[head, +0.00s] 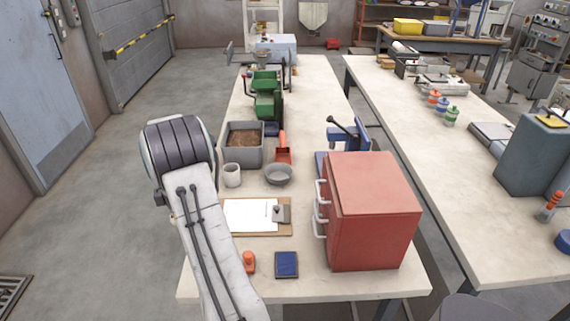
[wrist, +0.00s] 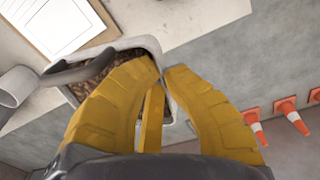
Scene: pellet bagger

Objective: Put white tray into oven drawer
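In the wrist view, the white tray (wrist: 150,44) has a pale rim and holds brown pellets. My gripper (wrist: 163,67) has its yellow fingertips close together, with the tray's rim between them. The tray overlaps the table's edge in that view; how high it is above the tabletop is hard to tell. In the head view, my arm hides the gripper and tray. The oven appears to be the red cabinet (head: 372,212) at the table's front right. Its pale drawer handles (head: 319,210) face left, and the drawers look shut.
A clipboard (head: 250,215), a white mug (head: 232,175), a grey bowl (head: 279,175) and a grey bin of brown material (head: 243,158) stand left of the cabinet. An orange item (head: 249,262) and a blue pad (head: 286,264) lie in front. Orange cones (wrist: 290,115) stand beyond the table edge.

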